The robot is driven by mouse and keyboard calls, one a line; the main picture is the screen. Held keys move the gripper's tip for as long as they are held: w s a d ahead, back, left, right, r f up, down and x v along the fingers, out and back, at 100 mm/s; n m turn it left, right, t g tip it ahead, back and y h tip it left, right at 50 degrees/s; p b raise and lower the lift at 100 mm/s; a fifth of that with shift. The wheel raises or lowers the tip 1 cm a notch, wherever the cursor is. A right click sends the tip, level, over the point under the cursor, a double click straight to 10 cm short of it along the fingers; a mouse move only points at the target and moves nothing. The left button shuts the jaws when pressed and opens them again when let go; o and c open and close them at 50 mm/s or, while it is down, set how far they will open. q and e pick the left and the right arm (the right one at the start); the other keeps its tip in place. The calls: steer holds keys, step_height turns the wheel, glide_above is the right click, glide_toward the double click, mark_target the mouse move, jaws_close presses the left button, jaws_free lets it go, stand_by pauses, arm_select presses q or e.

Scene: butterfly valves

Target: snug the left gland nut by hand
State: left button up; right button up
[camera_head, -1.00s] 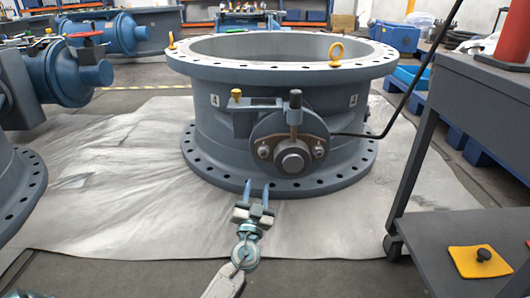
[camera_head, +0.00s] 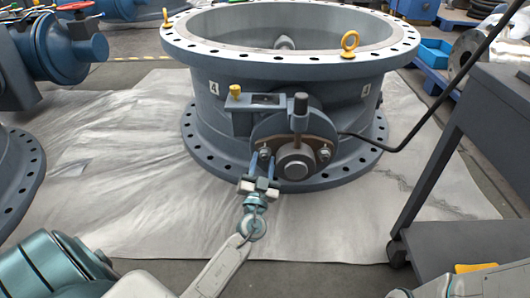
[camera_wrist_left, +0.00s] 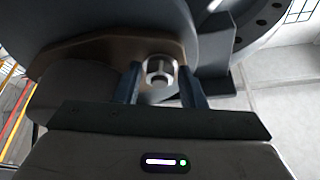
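The left gland nut (camera_head: 265,153) is a small silvery nut at the left end of the brown gland plate (camera_head: 312,141) on the big grey butterfly valve (camera_head: 220,108). The other gland nut (camera_head: 324,153) is at the plate's right end, past the round shaft end (camera_head: 295,166). My left gripper (camera_head: 264,162) points up at the left nut with its two blue fingers apart. In the left wrist view the nut (camera_wrist_left: 160,72) shows between the fingertips (camera_wrist_left: 159,80), one on each side with thin gaps; I cannot tell whether they touch it. My right gripper is out of view.
Blue valves (camera_head: 60,50) stand at the left. Pale sheeting (camera_head: 120,170) covers the floor, clear in front of the valve.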

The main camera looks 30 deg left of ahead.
arm_select(q)
steer(key=c, duration=0.7)
